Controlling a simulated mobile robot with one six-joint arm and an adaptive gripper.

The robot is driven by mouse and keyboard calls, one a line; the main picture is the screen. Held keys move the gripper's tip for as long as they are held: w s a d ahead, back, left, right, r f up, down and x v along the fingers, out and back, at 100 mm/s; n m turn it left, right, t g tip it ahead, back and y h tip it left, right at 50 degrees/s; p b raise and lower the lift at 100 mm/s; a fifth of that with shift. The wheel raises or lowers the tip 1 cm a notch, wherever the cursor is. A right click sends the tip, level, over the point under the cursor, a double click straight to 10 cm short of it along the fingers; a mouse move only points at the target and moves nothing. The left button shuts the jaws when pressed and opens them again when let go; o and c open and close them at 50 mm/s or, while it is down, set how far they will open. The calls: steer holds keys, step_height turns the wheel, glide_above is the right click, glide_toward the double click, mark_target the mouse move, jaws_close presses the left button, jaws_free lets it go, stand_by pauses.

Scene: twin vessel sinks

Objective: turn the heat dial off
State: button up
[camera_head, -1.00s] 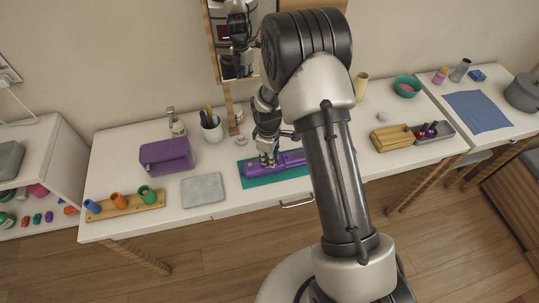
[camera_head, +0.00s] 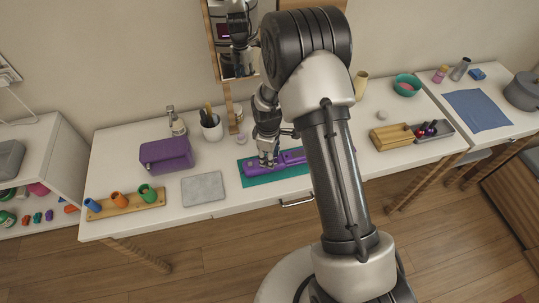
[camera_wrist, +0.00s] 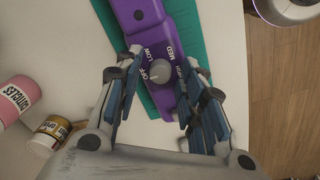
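The heat dial (camera_wrist: 160,73) is a small grey knob on a purple styling tool (camera_wrist: 172,18). The labels OFF, LOW, MED and HIGH are printed around it. I cannot tell which label it points to. The tool lies on a teal mat (camera_wrist: 205,48); in the head view the tool (camera_head: 292,157) and mat (camera_head: 262,180) are partly behind my arm. My gripper (camera_wrist: 160,66) is open over the tool, with one finger on each side of the dial and a gap to it on both sides. In the head view my gripper (camera_head: 267,160) is low over the tool's left part.
A pink jar (camera_wrist: 17,98) and a gold-lidded jar (camera_wrist: 49,136) stand left in the wrist view. In the head view, a purple case (camera_head: 166,155), grey pad (camera_head: 203,189) and dark-filled cup (camera_head: 211,128) are left of the mat. A wooden box (camera_head: 391,137) is to the right.

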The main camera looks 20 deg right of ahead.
steer(key=shift+r, duration=0.1)
step_height(320, 180, up, 12)
steer(key=shift+s+a, duration=0.2)
steer(key=shift+s, duration=0.15)
stand_by(0.7)
steer(key=s+r+m+t, duration=0.1)
steer(key=s+r+m, duration=0.1)
steer(key=s+r, duration=0.45)
steer(key=s+r+m+t, duration=0.1)
steer(key=s+r+m, duration=0.2)
steer(key=r, duration=0.6)
steer(key=s+r+m+t, duration=0.1)
steer(key=s+r+m, duration=0.2)
steer(key=s, duration=0.5)
steer(key=s+r+m+t, duration=0.1)
steer(key=s+r+m, duration=0.2)
steer(key=s, duration=0.6)
steer(key=shift+s+d+r, duration=0.2)
steer(key=shift+d+r, duration=0.05)
steer(key=shift+d, duration=0.05)
